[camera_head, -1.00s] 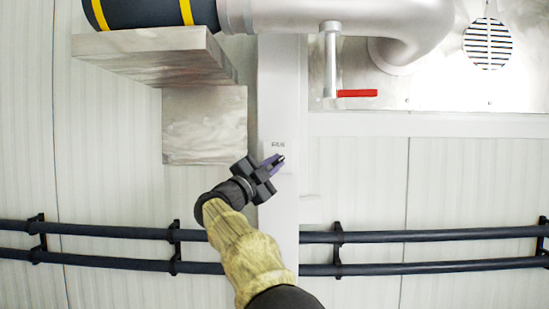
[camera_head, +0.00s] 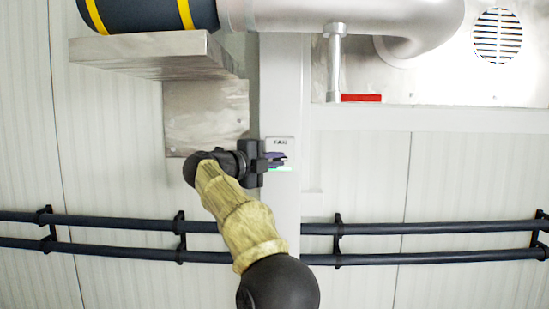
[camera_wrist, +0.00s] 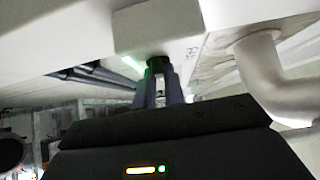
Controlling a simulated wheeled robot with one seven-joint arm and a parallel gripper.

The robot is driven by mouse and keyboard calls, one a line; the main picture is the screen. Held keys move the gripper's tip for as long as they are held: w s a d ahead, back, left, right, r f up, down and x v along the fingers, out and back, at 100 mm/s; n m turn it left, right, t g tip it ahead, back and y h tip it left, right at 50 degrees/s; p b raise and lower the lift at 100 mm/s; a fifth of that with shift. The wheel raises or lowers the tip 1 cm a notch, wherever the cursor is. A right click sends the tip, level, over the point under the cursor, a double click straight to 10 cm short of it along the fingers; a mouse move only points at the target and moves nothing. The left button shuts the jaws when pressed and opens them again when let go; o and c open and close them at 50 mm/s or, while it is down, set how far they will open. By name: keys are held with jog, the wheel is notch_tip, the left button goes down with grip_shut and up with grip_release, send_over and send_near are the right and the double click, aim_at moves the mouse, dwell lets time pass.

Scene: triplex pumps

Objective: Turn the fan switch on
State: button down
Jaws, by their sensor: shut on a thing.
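The fan switch is a small pale box with a FAN label (camera_head: 280,141) on the white vertical post. In the wrist view its box (camera_wrist: 152,28) is at the top, with a dark knob (camera_wrist: 156,62) sticking out of it. My gripper (camera_head: 276,158) is at the switch, just below the label, and points to the right. In the wrist view my gripper (camera_wrist: 160,86) is shut on the dark knob, and its fingers hide part of it. A green light (camera_head: 280,169) shows just under the fingers, and a green glow (camera_wrist: 132,63) lies beside the knob.
A grey metal bracket (camera_head: 205,105) stands close above and left of my gripper. A large pipe (camera_head: 300,14) runs across the top, with a red-handled valve (camera_head: 361,98) to the right. Two dark rails (camera_head: 420,228) cross the wall below.

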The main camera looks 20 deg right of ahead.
jog(key=shift+f, duration=0.1)
jog(key=c, duration=1.5)
grip_release()
jog(key=shift+d, duration=0.1)
jog(key=shift+s+a+b, duration=0.2)
jog(key=shift+a+b, duration=0.2)
jog(key=shift+a, duration=0.25)
jog(key=b+v, duration=0.4)
jog(key=v, duration=1.2)
